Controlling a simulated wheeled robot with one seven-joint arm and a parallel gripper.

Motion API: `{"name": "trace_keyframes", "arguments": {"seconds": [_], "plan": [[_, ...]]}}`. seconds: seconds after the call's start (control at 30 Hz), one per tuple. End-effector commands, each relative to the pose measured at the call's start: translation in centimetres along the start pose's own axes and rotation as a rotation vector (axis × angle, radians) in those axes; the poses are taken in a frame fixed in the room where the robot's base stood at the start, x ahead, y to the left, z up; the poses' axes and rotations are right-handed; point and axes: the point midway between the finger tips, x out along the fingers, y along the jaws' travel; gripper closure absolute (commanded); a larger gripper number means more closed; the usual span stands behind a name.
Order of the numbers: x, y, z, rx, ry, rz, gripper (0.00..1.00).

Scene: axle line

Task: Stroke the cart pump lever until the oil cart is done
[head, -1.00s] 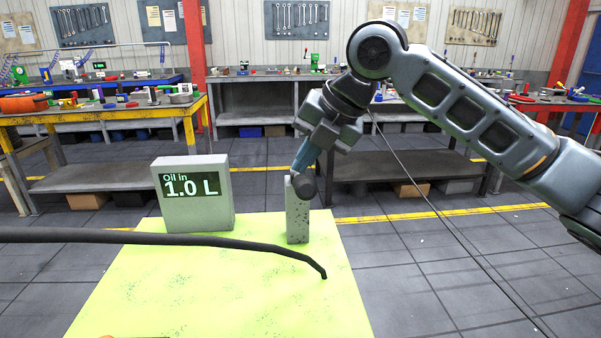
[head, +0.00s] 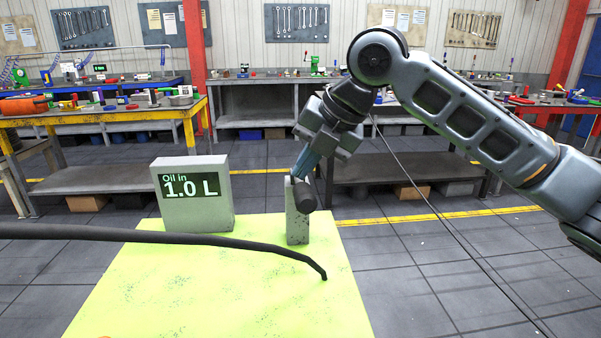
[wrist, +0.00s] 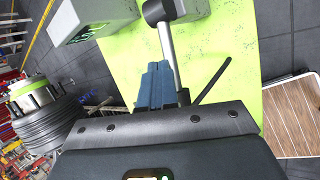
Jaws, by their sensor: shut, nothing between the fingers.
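The oil cart has a yellow-green top (head: 220,290) with a grey display box (head: 215,215) reading "Oil in 1.0 L". A short grey post (head: 297,228) stands at its back right. The pump lever shows in the wrist view as a silver rod (wrist: 168,45) with a dark knob (wrist: 160,10); in the head view its dark knob (head: 305,200) hangs in front of the post. My gripper (head: 302,172) is shut and empty, its blue fingers just above the knob. In the wrist view the fingers (wrist: 156,70) overlap the rod; I cannot tell whether they touch it.
A black hose (head: 200,239) runs over the cart top from the left. A yellow-framed workbench (head: 95,115) stands behind left, and grey benches line the back. Tiled floor (head: 430,265) is open right of the cart.

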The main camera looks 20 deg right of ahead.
Motion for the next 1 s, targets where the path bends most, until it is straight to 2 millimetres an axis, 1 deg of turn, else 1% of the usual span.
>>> {"name": "trace_keyframes", "arguments": {"seconds": [1.0], "plan": [[0.83,-0.61,-0.59,0.001,0.001,0.0,1.0]]}}
